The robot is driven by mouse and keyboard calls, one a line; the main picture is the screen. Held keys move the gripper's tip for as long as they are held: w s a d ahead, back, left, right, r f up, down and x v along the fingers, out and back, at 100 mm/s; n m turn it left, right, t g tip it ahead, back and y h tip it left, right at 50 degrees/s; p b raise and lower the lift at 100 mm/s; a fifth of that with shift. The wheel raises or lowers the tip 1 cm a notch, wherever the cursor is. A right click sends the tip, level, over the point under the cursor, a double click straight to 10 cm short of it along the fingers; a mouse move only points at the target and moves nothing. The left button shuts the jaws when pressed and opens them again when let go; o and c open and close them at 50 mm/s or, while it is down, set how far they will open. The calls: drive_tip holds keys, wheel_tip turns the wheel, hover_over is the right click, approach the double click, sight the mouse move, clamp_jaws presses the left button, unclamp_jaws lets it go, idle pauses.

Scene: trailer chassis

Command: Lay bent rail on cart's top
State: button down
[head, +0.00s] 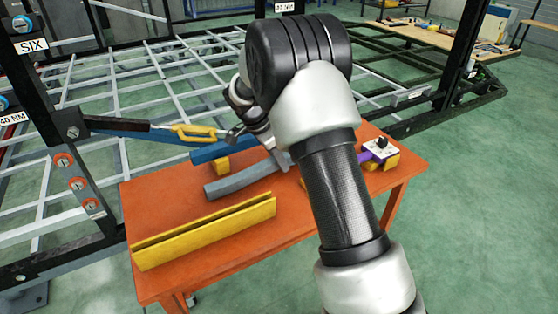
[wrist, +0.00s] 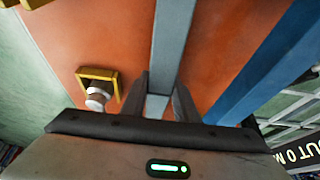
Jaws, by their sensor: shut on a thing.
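The bent rail (head: 240,182) is a grey bar with a bend, low over the orange cart top (head: 230,255). I cannot tell whether it touches the top. My gripper (wrist: 161,82) is shut on the rail, with one finger on each side of it. The rail also shows in the wrist view (wrist: 172,40), running away from the fingers over the orange surface. In the head view the gripper is mostly hidden behind my arm, at the rail's far right end.
A yellow channel (head: 205,232) lies along the cart's front. A blue bar (head: 217,149) is behind the rail. A purple item with a white plate (head: 378,149) sits at the right on a yellow block. The black and grey chassis frame (head: 75,130) stands close behind and left.

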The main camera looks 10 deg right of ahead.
drive_tip(key=c, duration=1.4)
unclamp_jaws()
